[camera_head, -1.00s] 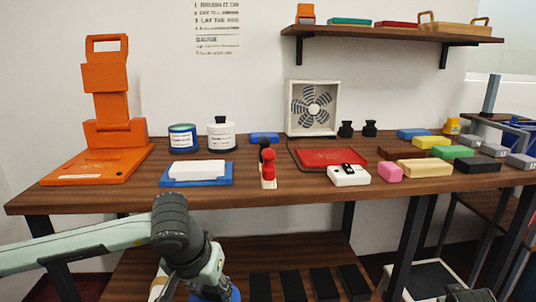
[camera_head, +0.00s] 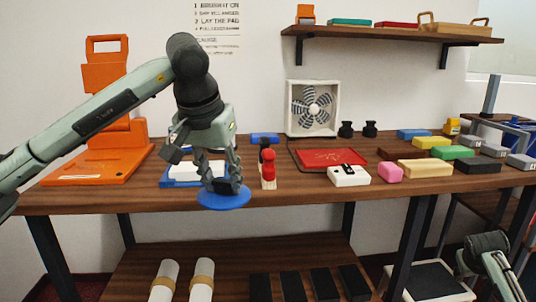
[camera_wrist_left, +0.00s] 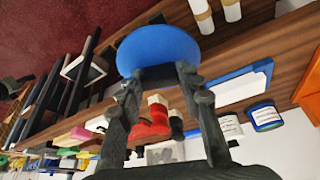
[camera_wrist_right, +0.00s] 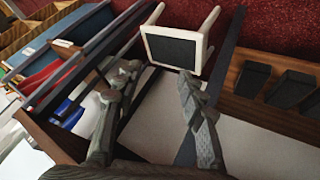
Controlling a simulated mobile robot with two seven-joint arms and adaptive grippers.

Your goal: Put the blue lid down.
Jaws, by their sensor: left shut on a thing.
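The blue lid (camera_head: 224,198) is a flat round disc, held level at the front edge of the wooden counter in the head view. My left gripper (camera_head: 221,184) is shut on it from above. In the left wrist view the lid (camera_wrist_left: 158,48) sits between the fingertips of the left gripper (camera_wrist_left: 158,75). I cannot tell whether the lid touches the counter. My right gripper (camera_wrist_right: 155,85) is open and empty in the right wrist view; in the head view its arm is low at the right edge.
On the counter (camera_head: 300,190) stand a white pad on a blue tray (camera_head: 166,182), red-and-black stampers (camera_head: 268,170), a white block (camera_head: 348,176) and a red tray (camera_head: 330,158). An orange stand (camera_head: 105,165) is at left. Bare wood lies right of the lid.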

